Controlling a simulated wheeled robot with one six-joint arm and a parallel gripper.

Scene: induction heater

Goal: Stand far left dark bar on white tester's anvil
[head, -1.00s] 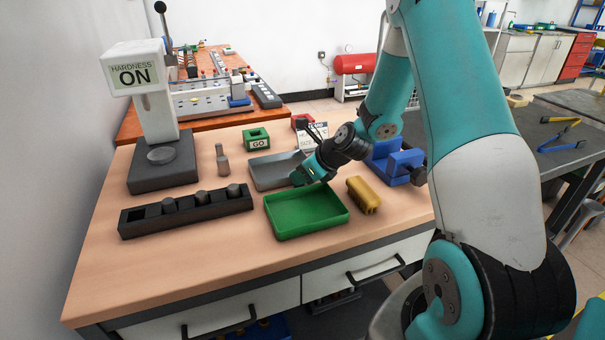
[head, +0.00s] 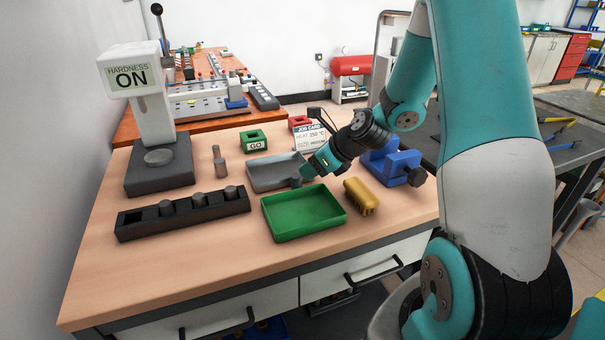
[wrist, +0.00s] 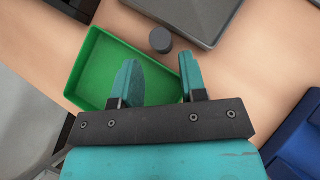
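The slot at the rack's far left end looks empty. A single dark round bar (head: 296,181) stands upright on the table between the green tray and the grey tray; it also shows in the wrist view (wrist: 160,40). The white hardness tester (head: 146,100) reads ON, with a round anvil (head: 158,158) that is bare. My gripper (head: 306,173) is open and empty, just right of the lone bar; in the wrist view the bar is beyond the fingertips (wrist: 158,75).
The green tray (head: 268,224) and grey tray (head: 262,184) look empty. A yellow block (head: 361,197) and blue vise (head: 392,163) are at right. A small grey post (head: 219,162), green GO block (head: 253,141) and job card (head: 311,137) stand behind.

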